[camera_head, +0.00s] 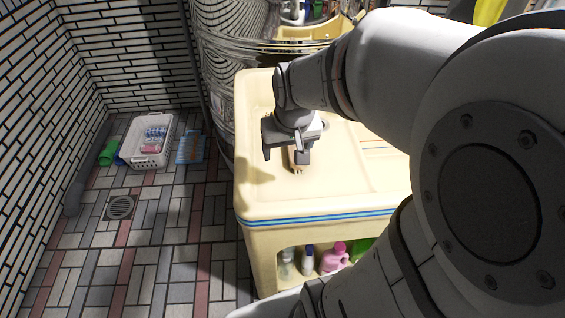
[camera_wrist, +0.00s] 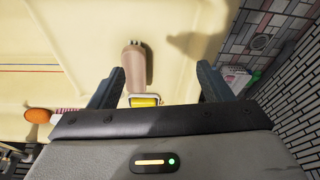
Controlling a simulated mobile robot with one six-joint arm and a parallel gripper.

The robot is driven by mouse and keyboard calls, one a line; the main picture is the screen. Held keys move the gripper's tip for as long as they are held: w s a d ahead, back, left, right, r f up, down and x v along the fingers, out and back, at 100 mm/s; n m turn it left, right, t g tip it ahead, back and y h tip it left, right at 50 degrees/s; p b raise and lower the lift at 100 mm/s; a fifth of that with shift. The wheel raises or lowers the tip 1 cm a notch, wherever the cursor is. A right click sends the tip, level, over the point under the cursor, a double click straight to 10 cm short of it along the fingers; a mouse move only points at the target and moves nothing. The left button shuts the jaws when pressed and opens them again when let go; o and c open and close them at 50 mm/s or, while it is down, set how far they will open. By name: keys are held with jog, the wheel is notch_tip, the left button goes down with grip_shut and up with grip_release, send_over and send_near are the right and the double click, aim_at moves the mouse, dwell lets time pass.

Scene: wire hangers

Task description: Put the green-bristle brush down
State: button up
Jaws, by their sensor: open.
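My gripper (camera_head: 285,150) is open above the cream top of the cabinet (camera_head: 340,185). In the wrist view my two fingers (camera_wrist: 158,85) stand wide apart. A brush-like thing with a tan handle (camera_wrist: 134,70) lies between them, touching neither finger as far as I can see. A yellow block in a pale frame (camera_wrist: 145,100) shows at its near end, partly cut off by my gripper body. I see no green bristles, so I cannot tell surely that this is the green-bristle brush. Its tan end (camera_head: 298,166) shows just below my gripper in the head view.
An orange-ended thing with a striped part (camera_wrist: 38,115) lies left of my fingers. Bottles, including a pink one (camera_head: 334,257), stand on the shelf below. A white basket (camera_head: 147,160) and blue tray (camera_head: 191,147) are on the tiled floor. The top's front is clear.

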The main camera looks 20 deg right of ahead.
jog(key=s+a+r+n+g, duration=0.1)
jog(key=s+a, duration=0.3)
jog(key=s, duration=0.4)
jog(key=shift+s+a+r, duration=0.15)
jog(key=shift+s+r, duration=0.05)
jog(key=shift+s, duration=0.1)
jog(key=p+v, duration=0.4)
jog(key=v, duration=0.1)
jog(key=shift+w+r+p, duration=0.15)
jog(key=shift+w+p, duration=0.2)
jog(key=shift+f, duration=0.25)
jog(key=shift+c, duration=0.4)
